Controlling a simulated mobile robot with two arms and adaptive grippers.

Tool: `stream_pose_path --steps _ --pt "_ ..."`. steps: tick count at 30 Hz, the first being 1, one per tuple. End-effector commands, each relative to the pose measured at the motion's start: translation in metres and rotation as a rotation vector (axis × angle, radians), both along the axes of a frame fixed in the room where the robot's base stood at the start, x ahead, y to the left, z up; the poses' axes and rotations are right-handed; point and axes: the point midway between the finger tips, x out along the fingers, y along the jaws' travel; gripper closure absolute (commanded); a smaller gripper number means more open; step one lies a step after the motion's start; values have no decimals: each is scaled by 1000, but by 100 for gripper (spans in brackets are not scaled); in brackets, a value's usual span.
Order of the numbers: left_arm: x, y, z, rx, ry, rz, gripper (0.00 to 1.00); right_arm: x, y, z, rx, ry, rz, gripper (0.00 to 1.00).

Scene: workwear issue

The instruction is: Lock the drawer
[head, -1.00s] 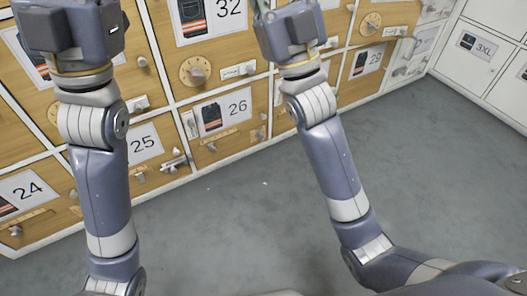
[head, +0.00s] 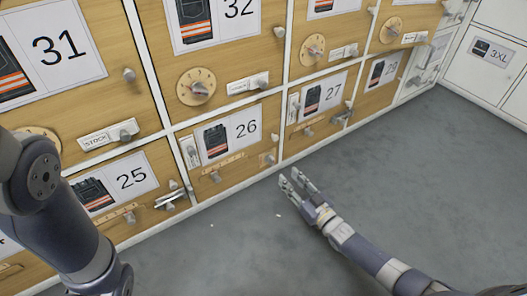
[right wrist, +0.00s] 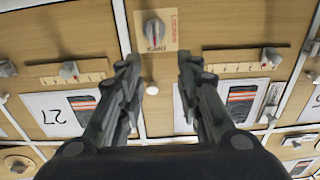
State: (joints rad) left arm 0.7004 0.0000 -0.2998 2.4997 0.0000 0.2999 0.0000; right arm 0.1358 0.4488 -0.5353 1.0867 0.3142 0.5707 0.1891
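The wooden drawer front 26 (head: 236,163) carries a picture card and sits shut in the bottom row. A small plate with a grey knob (head: 270,158) is at its lower right corner. In the right wrist view, which is upside down, this knob (right wrist: 153,32) stands on a wooden plate with red lettering, which seems to read LOCKED at one side. My right gripper (head: 290,176) is open and empty, low in front of drawer 26. Its fingers (right wrist: 157,72) flank the knob in the picture, apart from it. My left gripper is out of view; only my left arm shows.
Drawer 27 (head: 310,133) is to the right and drawer 25 (head: 118,228) to the left, with a metal latch (head: 170,196) beside it. Dials (head: 196,87) and knobs stick out above.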

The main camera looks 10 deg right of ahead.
Motion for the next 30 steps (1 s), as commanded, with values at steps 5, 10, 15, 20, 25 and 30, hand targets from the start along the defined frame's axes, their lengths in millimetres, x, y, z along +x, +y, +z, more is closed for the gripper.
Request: stream_pose_path --steps 5,10,15,20,25,30 --pt "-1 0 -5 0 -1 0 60 -2 -8 -17 -9 28 -10 68" --pt "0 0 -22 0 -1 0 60 21 1 -19 -9 24 -9 68" --pt "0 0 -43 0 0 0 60 52 12 -20 -9 23 -9 68" --pt "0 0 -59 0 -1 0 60 75 21 -19 -10 24 -9 68" --pt "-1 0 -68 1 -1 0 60 90 26 -17 -9 25 -10 68" --pt "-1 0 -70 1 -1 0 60 95 28 -15 -10 27 -10 68"
